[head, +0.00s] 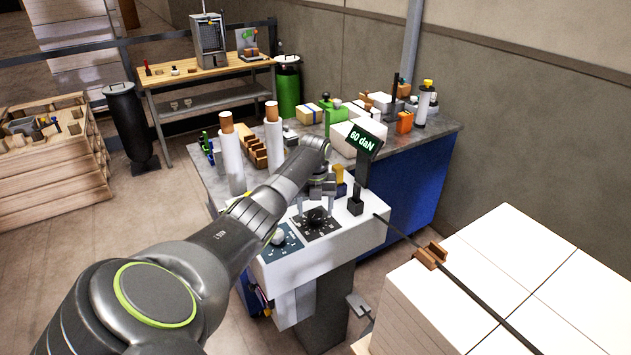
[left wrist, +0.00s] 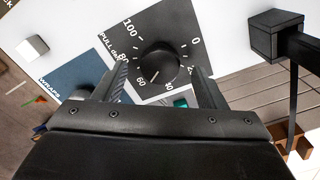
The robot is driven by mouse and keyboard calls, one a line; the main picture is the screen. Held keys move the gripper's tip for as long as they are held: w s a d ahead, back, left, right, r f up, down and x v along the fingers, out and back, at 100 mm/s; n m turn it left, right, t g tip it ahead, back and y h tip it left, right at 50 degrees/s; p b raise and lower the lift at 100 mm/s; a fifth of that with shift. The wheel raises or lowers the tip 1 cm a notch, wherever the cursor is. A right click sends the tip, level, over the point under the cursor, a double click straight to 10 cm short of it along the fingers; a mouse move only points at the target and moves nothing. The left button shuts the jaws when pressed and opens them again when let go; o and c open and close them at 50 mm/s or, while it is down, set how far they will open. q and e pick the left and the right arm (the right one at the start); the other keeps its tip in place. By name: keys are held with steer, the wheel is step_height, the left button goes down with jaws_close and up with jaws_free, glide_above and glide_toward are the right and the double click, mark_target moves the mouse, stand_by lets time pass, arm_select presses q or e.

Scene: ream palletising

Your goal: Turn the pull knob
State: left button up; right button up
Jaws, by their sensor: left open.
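The pull knob (left wrist: 158,64) is a round black dial on a dark square plate marked from 0 to 100 and labelled PULL daN. In the left wrist view its pointer mark is near 60. In the head view the knob (head: 316,215) sits on the white control panel (head: 345,236). My left gripper (left wrist: 160,80) is open, its fingers on either side of the knob's lower part; I cannot tell whether they touch it. In the head view the left gripper (head: 317,196) is just above the knob. The display (head: 363,141) reads 60 daN. My right gripper is not in view.
The display's black post (head: 356,200) stands close at the right. A dark strap (head: 480,300) runs over white reams (head: 560,265). A cluttered bench (head: 425,135) stands behind.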

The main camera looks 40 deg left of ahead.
arm_select(q)
step_height(320, 180, up, 10)
steer(key=b, duration=0.2)
step_height(320, 180, up, 5)
steer(key=p, duration=0.2)
glide_above(315, 214)
steer(key=shift+r+p, duration=0.55)
steer(key=shift+r, duration=0.1)
steer(key=shift+f, duration=0.1)
